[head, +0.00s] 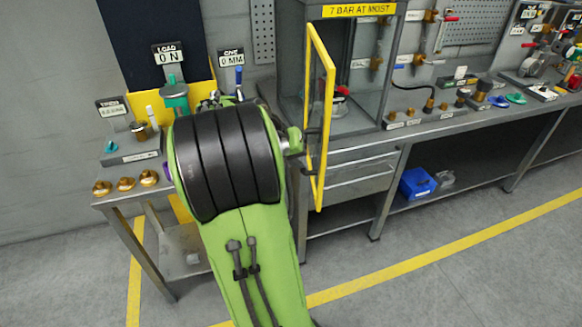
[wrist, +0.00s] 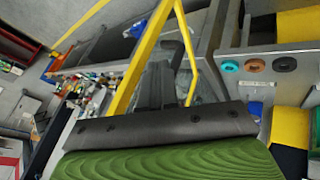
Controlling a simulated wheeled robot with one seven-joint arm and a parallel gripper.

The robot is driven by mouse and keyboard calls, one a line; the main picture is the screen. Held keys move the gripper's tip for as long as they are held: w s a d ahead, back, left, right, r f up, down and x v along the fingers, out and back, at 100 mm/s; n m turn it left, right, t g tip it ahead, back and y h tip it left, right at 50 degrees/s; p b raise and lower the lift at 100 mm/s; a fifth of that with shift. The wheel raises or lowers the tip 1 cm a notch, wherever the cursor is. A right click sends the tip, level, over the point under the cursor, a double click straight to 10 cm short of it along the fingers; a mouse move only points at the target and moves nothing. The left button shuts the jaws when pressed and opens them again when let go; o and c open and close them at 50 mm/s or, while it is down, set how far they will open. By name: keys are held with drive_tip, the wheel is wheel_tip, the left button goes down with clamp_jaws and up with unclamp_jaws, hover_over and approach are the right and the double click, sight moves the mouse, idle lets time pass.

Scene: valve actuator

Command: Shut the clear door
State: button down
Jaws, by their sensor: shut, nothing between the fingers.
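The clear door (head: 329,110) has a yellow frame and stands open, swung out from the front of the grey cabinet (head: 292,60). My gripper (head: 312,133) is at the door's lower half, mostly hidden behind my green and black arm. In the wrist view the shut dark fingers (wrist: 160,80) point at the door, whose yellow frame (wrist: 146,60) runs on both sides of them. The fingers hold nothing. I cannot tell whether they touch the pane.
A yellow sign (head: 358,10) tops the cabinet. A bench (head: 350,140) carries fittings and gauges to the right. Brass parts (head: 126,184) lie on the left bench. A blue bin (head: 417,183) sits on the lower shelf. The floor at right is clear.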

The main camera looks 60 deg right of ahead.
drive_tip(key=b, duration=0.1)
approach(319, 177)
drive_tip(key=x, duration=0.5)
drive_tip(key=shift+w, duration=0.1)
